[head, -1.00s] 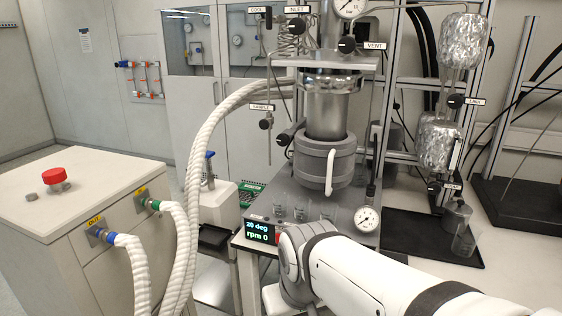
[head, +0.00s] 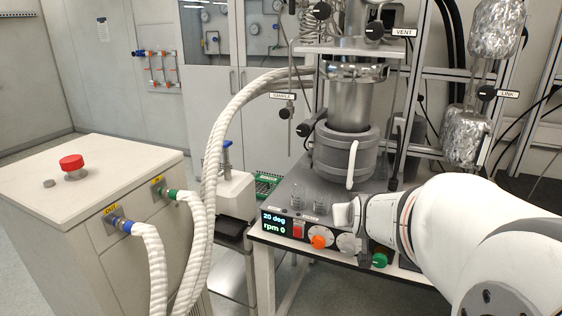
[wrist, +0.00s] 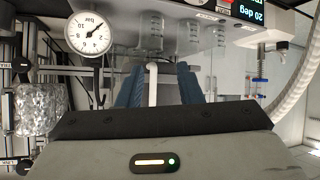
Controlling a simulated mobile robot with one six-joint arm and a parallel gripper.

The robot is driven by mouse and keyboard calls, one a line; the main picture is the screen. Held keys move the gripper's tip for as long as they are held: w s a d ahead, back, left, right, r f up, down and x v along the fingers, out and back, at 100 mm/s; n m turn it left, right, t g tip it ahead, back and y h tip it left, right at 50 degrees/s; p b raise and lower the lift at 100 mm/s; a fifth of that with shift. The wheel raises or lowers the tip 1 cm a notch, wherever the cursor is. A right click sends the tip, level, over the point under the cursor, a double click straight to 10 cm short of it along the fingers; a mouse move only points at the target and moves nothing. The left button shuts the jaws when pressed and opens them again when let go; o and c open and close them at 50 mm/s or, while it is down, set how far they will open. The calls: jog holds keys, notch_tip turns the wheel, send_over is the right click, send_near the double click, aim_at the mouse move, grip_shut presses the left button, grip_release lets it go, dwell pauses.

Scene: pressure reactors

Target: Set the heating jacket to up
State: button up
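The heating jacket (head: 346,160) is a thick grey cylinder around the lower part of the steel reactor vessel (head: 350,104), with a pale upright handle (head: 352,165) on its front. Bare steel shows above the jacket. In the wrist view, which is upside down, the pale handle (wrist: 152,84) shows between the two blue-grey fingers of my gripper (wrist: 158,84). The fingers are apart and I see nothing clamped between them. Much of the jacket is hidden there. In the head view my white arm reaches in from the right; I cannot make out the fingers.
A control panel (head: 277,223) reads 20 deg and rpm 0, with an orange knob (head: 319,242) and a green knob (head: 380,260). Glass beakers (head: 298,195) stand near the jacket. A pressure gauge (wrist: 90,32) is close by. White hoses (head: 212,175) run at left.

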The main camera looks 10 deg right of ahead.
aim_at(353, 163)
jog(key=w+d+r+t+y, duration=0.1)
jog(key=w+d+t, duration=0.1)
jog(key=w, duration=0.3)
jog(key=w+d+r+n+t+y, duration=0.1)
jog(key=w+d+r+t, duration=0.1)
jog(key=w, duration=0.3)
jog(key=w+d+r+t+y, duration=0.1)
jog(key=w+d+t, duration=0.1)
jog(key=w, duration=0.4)
jog(key=shift+r+n+t, duration=0.4)
jog(key=shift+t, duration=0.2)
jog(key=shift+c, duration=0.4)
grip_shut()
